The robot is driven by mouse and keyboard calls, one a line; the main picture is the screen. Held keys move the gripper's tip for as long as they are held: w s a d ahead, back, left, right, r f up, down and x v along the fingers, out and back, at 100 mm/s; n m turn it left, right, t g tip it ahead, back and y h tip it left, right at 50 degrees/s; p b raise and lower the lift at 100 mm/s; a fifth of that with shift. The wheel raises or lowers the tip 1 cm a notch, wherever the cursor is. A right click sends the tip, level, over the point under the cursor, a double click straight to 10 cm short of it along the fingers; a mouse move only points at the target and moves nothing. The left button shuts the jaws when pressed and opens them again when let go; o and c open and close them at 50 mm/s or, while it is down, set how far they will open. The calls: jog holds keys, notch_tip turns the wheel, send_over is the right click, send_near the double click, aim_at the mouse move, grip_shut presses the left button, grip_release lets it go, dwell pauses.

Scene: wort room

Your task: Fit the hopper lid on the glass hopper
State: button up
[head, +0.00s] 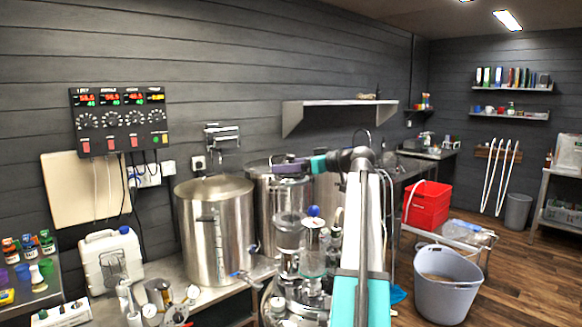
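A clear glass vessel that looks like the glass hopper (288,236) stands upright on metal equipment in front of the steel kettles, left of my arm. My arm rises through the middle of the head view and bends left at the top. My gripper (284,169) is at the end of this bend, above the glass vessel and in front of the middle kettle. It is small and dark here, and its fingers cannot be made out. I cannot pick out the hopper lid for sure, nor tell whether the gripper holds it.
A large steel kettle (214,232) stands on the bench at left, beside a white jug (112,260). Gauges and small fittings crowd the bench front. A red box (427,205) and a grey tub (447,284) are at right. A wall shelf (338,103) hangs behind my arm.

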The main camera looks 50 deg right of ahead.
jog(key=shift+f+b, duration=0.6)
jog(key=shift+f, duration=0.2)
dwell(0.4)
jog(key=o, duration=1)
jog(key=shift+c, duration=0.2)
jog(key=shift+s, duration=0.1)
jog(key=b+v, duration=0.1)
jog(key=v, duration=0.9)
jog(key=shift+s, duration=0.4)
jog(key=shift+d+r, duration=0.1)
dwell(0.8)
